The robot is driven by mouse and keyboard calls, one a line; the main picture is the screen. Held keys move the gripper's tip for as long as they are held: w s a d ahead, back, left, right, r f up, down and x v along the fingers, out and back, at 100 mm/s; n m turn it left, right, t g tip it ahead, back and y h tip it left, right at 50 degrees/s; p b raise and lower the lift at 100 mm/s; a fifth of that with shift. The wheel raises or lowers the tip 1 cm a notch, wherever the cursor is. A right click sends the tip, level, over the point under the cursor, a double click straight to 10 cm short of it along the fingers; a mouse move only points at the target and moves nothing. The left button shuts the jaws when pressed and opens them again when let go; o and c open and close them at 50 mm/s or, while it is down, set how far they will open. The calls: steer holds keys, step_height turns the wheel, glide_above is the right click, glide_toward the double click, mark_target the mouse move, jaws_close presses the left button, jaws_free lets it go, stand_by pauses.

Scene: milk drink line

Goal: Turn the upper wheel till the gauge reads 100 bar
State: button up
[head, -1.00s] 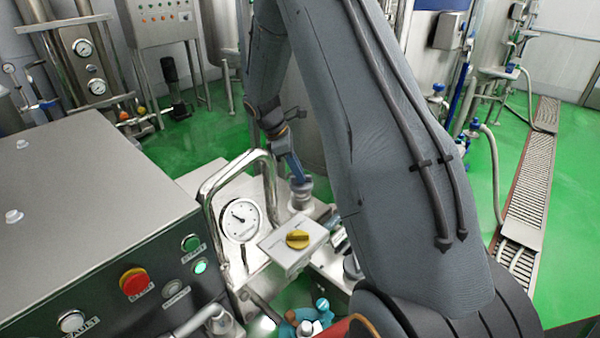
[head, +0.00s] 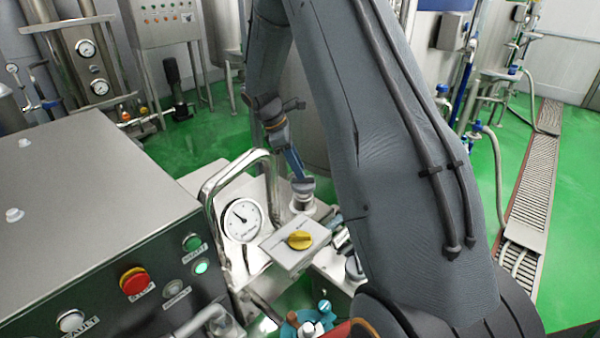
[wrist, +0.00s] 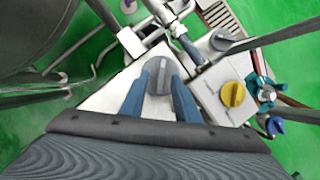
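A grey knob, apparently the upper wheel, sits on a round metal post; it shows in the wrist view (wrist: 161,76) and the head view (head: 303,189). My gripper (wrist: 160,70) has its two blue fingers along both sides of the knob and looks shut on it. In the head view, my gripper (head: 297,174) reaches down to the knob from above. The white round gauge (head: 242,220) stands left of the post, its needle pointing to the upper left; its figures are too small to read. Below the gauge's right side, a yellow knob (head: 300,240) sits on a light box.
A bent metal tube rail (head: 213,186) stands beside the gauge. A steel control cabinet (head: 75,190) with a red button (head: 135,281) fills the left. A teal handwheel (wrist: 266,90) is right of the yellow knob. Green floor is open at the right.

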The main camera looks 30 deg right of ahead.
steer(key=shift+b+v, duration=0.6)
steer(key=shift+v, duration=2.1)
steer(key=shift+w, duration=0.1)
stand_by(1.1)
steer(key=s+a+m+t+y, duration=0.1)
steer(key=s+a+m, duration=0.5)
steer(key=s, duration=0.6)
steer(key=s+a+m+t+y, duration=0.2)
steer(key=s+a+m, duration=0.5)
steer(key=s, duration=0.5)
steer(key=shift+s+a+f+y, duration=0.35)
steer(key=shift+s+f+y, duration=0.05)
steer(key=shift+f+y, duration=0.1)
steer(key=shift+r, duration=0.1)
